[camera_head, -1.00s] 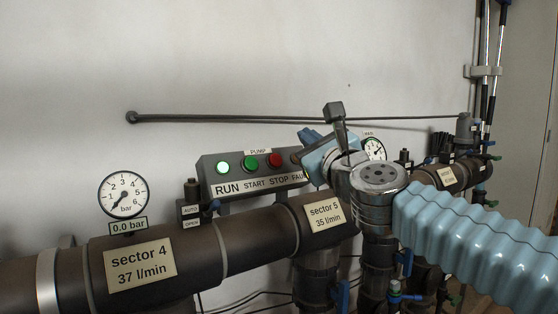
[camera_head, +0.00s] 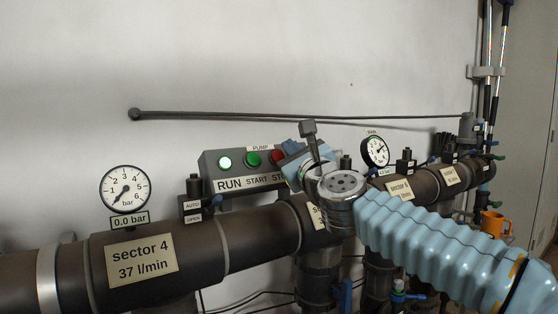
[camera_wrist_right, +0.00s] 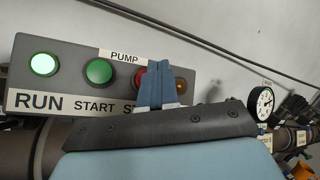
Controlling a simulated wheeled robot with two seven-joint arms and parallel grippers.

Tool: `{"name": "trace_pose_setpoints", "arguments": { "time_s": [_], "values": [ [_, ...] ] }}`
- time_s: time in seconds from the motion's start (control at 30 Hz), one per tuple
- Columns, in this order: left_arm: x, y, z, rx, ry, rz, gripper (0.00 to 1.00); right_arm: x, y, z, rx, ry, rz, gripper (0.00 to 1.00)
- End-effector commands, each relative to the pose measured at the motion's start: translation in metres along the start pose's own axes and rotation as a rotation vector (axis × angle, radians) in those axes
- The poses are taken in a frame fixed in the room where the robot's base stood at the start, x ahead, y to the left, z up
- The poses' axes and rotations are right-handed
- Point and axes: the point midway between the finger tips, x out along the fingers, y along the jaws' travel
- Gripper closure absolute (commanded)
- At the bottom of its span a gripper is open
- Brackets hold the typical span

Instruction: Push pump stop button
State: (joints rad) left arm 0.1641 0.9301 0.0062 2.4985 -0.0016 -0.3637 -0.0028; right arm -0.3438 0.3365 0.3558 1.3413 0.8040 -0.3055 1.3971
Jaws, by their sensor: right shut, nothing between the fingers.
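The pump panel (camera_head: 215,165) is a grey box on the wall with a PUMP label. The green start button (camera_head: 253,159) is left of the red one. My left gripper is out of view.
The lit green RUN lamp (camera_head: 225,162) is at the panel's left. An amber lamp (camera_wrist_right: 181,87) shows right of my fingers in the wrist view. A thick dark pipe (camera_head: 255,238) runs below the panel. Gauges (camera_head: 125,189) and valves stand along it. The wall above is mostly clear.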

Motion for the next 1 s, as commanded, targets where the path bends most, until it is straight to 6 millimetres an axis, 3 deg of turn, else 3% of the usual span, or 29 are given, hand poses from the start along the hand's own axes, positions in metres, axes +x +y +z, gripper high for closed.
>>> {"name": "trace_pose_setpoints", "arguments": {
  "time_s": [0.23,1.0],
  "values": [
    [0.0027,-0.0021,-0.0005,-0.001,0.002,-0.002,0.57,0.0095,0.0076,-0.0071,0.000,0.000,0.000,1.00],
    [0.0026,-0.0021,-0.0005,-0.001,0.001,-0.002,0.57,0.0099,0.0075,-0.0071,0.000,0.000,0.000,1.00]
  ]
}}
